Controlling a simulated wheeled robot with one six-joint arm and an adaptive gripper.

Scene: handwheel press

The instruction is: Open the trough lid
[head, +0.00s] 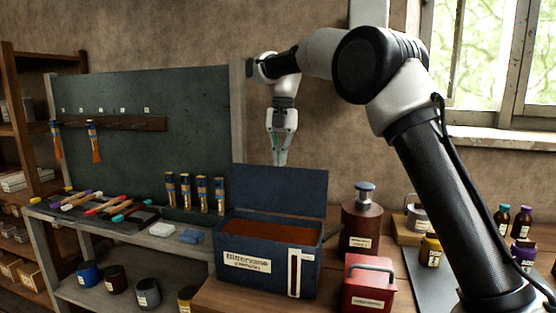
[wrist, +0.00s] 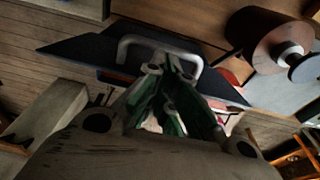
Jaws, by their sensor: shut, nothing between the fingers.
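The trough (head: 268,269) is a dark blue box with a white label on its front, standing on the wooden bench. Its blue lid (head: 285,192) stands upright along the back edge, and reddish-brown contents (head: 270,231) show inside. My gripper (head: 280,161) points down, shut and empty, with its fingertips at the lid's top edge. I cannot tell whether they touch it. In the wrist view, the green-lined fingers (wrist: 172,108) lie in front of the dark lid (wrist: 85,46) and a curved grey handle (wrist: 160,45). The handle is hidden in the head view.
A brown canister (head: 362,218) stands right of the trough, with a red box (head: 369,287) before it. Bottles (head: 521,223) stand far right. Space above the trough is clear.

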